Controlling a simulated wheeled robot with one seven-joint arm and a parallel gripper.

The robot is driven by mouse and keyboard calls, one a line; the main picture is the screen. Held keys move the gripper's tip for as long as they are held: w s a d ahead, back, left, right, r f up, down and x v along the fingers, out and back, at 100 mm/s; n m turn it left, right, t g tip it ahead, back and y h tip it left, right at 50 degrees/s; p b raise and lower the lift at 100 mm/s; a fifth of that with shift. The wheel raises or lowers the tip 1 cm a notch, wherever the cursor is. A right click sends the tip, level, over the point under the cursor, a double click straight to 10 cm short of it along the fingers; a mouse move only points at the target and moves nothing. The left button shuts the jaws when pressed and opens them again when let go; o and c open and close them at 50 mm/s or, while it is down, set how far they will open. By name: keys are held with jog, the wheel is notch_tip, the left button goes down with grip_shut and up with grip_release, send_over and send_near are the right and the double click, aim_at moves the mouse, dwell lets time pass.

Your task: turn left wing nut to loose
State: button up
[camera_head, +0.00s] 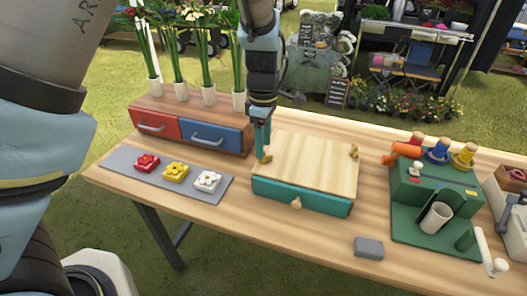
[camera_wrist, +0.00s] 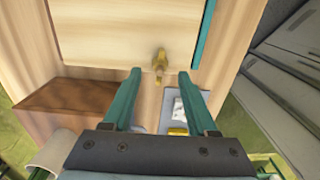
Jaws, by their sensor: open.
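A flower press with a pale wooden top (camera_head: 305,160) and a teal front stands on the table. The left wing nut (camera_head: 263,158) is brass and sits at the left edge of the top. The right wing nut (camera_head: 353,152) is at the far right of the top. My gripper (camera_head: 264,145) points down over the left wing nut. In the wrist view the open fingers (camera_wrist: 159,75) lie on either side of the left wing nut (camera_wrist: 159,62), with a gap on each side. I cannot tell how deep the fingertips reach around it.
Red, yellow and white flowers (camera_head: 176,172) lie on a grey mat left of the press. A chest with a red drawer and a blue drawer (camera_head: 211,136) stands behind them. A green device with spools (camera_head: 435,195) is on the right. A grey block (camera_head: 368,248) lies near the front edge.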

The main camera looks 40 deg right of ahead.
notch_tip(320, 180, up, 8)
jog(key=b, duration=0.1)
jog(key=shift+f, duration=0.15)
dwell(0.5)
jog(key=w+a+m, duration=0.2)
jog(key=w+a, duration=0.4)
jog(key=a, duration=0.4)
jog(key=w+a+m, duration=0.1)
jog(key=w+a, duration=0.5)
jog(key=a, duration=0.4)
jog(key=s+a+m+t, duration=0.1)
jog(key=s+a+m, duration=0.2)
jog(key=a, duration=1.8)
jog(key=shift+a+m+t, duration=0.15)
jog(key=shift+m+t, duration=0.15)
jog(key=shift+m, duration=0.7)
